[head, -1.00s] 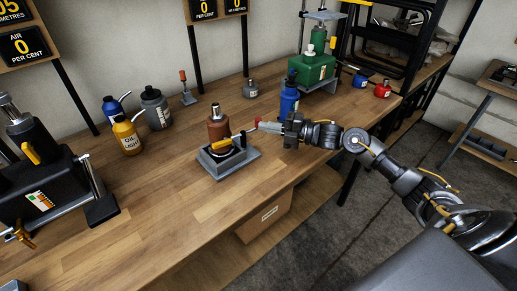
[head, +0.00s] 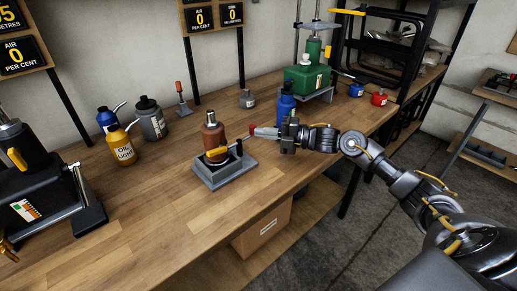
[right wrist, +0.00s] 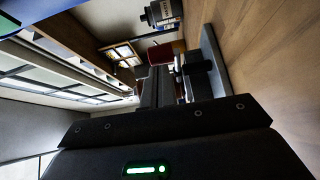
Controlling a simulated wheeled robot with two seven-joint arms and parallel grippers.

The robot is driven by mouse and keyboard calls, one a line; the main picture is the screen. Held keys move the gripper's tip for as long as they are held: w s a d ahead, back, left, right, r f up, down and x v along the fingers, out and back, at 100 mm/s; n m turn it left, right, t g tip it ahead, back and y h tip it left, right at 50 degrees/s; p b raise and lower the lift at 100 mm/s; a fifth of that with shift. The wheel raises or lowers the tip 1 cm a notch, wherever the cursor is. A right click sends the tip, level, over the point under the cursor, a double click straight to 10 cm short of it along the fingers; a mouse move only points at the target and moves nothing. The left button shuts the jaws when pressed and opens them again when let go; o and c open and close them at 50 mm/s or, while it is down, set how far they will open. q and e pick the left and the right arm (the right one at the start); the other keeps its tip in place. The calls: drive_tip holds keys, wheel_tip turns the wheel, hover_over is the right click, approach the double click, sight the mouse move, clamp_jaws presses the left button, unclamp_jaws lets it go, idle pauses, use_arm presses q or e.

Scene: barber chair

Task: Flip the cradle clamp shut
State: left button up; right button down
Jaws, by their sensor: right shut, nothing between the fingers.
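The cradle (head: 222,180) is a grey block on the wooden bench. A reddish-brown cylinder (head: 212,133) with a narrower neck stands upright in it. The clamp (head: 217,154) shows as a yellow and dark part across the cylinder's lower front, with a dark upright end at the cradle's right side. My right gripper (head: 254,131) is shut and empty, just right of the cylinder and above the cradle's right side. In the right wrist view its fingers (right wrist: 157,86) are together, close beside the dark clamp parts; contact cannot be told. My left gripper is out of view.
A blue bottle (head: 286,106) stands behind my right gripper, near a green jack (head: 307,78). A yellow oil can (head: 121,148) and other bottles stand at the back left. A black machine (head: 45,190) fills the left. Bench in front of the cradle is clear.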

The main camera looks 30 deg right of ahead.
drive_tip(key=shift+w+d+r+t, duration=0.3)
drive_tip(key=shift+w+d+r, duration=0.15)
drive_tip(key=shift+r, duration=0.15)
drive_tip(key=shift+s+d+f, duration=0.15)
drive_tip(key=shift+s+d, duration=0.15)
drive_tip(key=shift+s+d+f, duration=0.3)
drive_tip(key=shift+s+d, duration=0.15)
drive_tip(key=shift+d, duration=0.2)
drive_tip(key=shift+s+d+f, duration=0.25)
drive_tip(key=shift+s+d, duration=0.15)
drive_tip(key=shift+d, duration=0.2)
drive_tip(key=v, duration=0.4)
drive_tip(key=s+v, duration=0.1)
drive_tip(key=v, duration=0.1)
drive_tip(key=shift+a+r, duration=0.3)
drive_tip(key=shift+a, duration=0.15)
drive_tip(key=shift+s+d+f, duration=0.1)
drive_tip(key=shift+s+d, duration=0.2)
drive_tip(key=shift+d, duration=0.15)
drive_tip(key=shift+g, duration=0.4)
drive_tip(key=shift+a, duration=0.1)
